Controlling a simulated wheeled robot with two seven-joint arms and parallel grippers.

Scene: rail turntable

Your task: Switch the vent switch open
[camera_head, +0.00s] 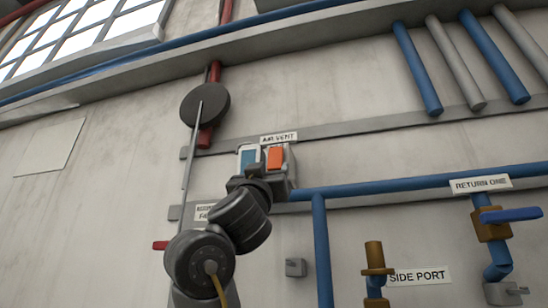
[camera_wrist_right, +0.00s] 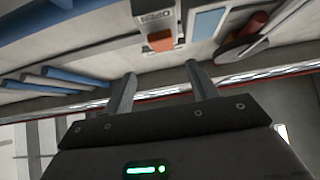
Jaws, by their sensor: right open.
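The vent switch (camera_head: 275,157) is an orange rocker on a grey wall box under a label reading AIR VENT. A blue panel (camera_head: 248,159) is beside it on the left. My right gripper (camera_head: 262,185) is just below the box and overlaps its lower part in the head view; its fingertips are hard to make out there. In the right wrist view the gripper (camera_wrist_right: 161,71) is open and empty, with the orange rocker (camera_wrist_right: 160,41) beyond the gap between its fingers, apparently apart from them. My left gripper is not in view.
Blue pipes (camera_head: 395,184) run right of and below the box. A blue-handled valve (camera_head: 511,214) labelled RETURN ONE is at the right, and a brass fitting (camera_head: 376,258) is near the SIDE PORT label. A dark round disc (camera_head: 205,105) with a rod is at upper left.

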